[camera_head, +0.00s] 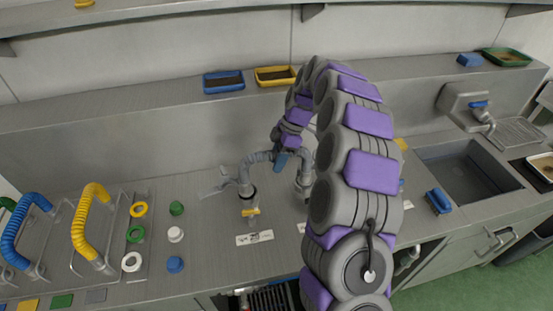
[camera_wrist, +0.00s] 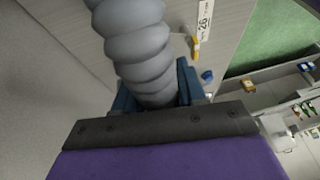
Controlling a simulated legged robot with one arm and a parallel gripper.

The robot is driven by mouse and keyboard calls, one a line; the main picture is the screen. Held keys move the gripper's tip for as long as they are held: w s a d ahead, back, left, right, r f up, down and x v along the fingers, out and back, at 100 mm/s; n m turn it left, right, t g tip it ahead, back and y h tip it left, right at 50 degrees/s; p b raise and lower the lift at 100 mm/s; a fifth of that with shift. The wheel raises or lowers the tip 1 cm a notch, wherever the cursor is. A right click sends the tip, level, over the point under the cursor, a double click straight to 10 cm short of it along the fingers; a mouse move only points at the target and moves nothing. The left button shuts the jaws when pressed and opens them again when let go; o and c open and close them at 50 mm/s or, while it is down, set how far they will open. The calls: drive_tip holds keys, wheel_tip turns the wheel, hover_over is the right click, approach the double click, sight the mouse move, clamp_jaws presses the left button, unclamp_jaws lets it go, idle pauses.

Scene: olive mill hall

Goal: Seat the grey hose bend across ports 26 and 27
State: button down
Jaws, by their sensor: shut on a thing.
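The grey hose bend (camera_head: 260,157) is a ribbed arch above the steel counter. My gripper (camera_head: 282,159) is shut on it near the top of the arch. In the wrist view the ribbed hose (camera_wrist: 138,42) runs between the blue fingers of my gripper (camera_wrist: 154,92). The bend's left end is at the left port (camera_head: 248,194), which has a dark ring and a yellow lever. Its right end is by the right port (camera_head: 303,190), partly hidden by my arm. I cannot tell whether either end is seated. A label reading 26 (camera_wrist: 204,20) shows in the wrist view.
Blue (camera_head: 20,235) and yellow (camera_head: 88,225) hose bends stand on racks at left, beside coloured rings and caps. Blue (camera_head: 223,89) and yellow (camera_head: 275,83) trays sit on the shelf behind. A sink (camera_head: 470,178) and blue brush (camera_head: 438,201) are at right.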

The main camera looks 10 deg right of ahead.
drive_tip(key=shift+d+f, duration=0.1)
drive_tip(key=shift+d, duration=0.05)
unclamp_jaws()
idle(0.8)
wheel_tip(320, 180, up, 9)
drive_tip(key=shift+r+p, duration=0.1)
drive_tip(key=shift+p, duration=1)
